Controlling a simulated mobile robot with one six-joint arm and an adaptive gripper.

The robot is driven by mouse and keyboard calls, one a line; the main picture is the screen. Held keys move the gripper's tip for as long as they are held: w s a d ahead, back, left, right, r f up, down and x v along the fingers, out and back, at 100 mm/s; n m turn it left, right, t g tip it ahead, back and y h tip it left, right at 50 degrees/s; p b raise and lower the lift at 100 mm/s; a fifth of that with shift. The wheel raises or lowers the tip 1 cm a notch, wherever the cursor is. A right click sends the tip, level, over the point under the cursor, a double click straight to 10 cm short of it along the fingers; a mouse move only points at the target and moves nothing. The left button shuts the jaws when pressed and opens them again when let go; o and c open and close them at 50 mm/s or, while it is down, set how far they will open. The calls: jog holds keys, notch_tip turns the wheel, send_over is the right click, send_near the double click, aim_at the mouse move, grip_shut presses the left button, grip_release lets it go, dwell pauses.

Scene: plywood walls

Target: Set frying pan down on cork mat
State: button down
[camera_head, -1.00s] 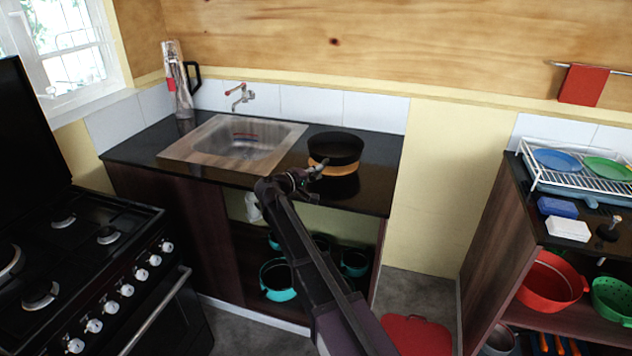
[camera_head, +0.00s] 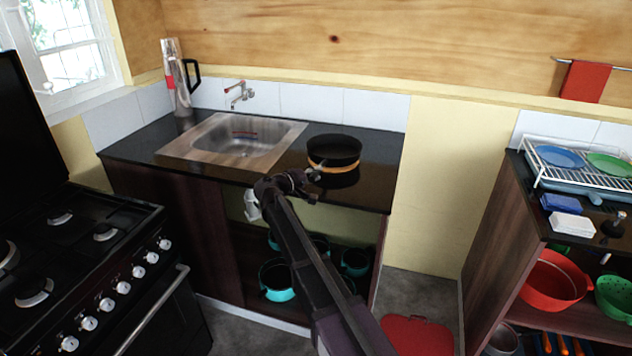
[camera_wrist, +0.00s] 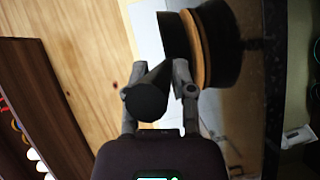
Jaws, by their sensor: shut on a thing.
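The black frying pan (camera_head: 335,146) is level over the cork mat (camera_head: 331,167) on the dark counter, right of the sink. Only a thin tan band of the mat shows below the pan. My gripper (camera_head: 290,181) is at the counter's front edge, shut on the pan's handle. In the wrist view, the frying pan (camera_wrist: 171,36) lies against or very close to the cork mat (camera_wrist: 201,46); I cannot tell whether they touch. The black handle (camera_wrist: 147,95) sits between the fingers of my gripper (camera_wrist: 160,75).
The steel sink (camera_head: 185,152) is left of the pan. The stove (camera_head: 90,255) is at the left. A dish rack (camera_head: 548,182) stands on the right-hand shelf. Counter right of the mat is clear.

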jog(key=shift+f, duration=0.35)
jog(key=shift+c, duration=2.3)
grip_release()
jog(key=shift+s, duration=0.15)
jog(key=p+v, duration=0.1)
jog(key=v, duration=1.1)
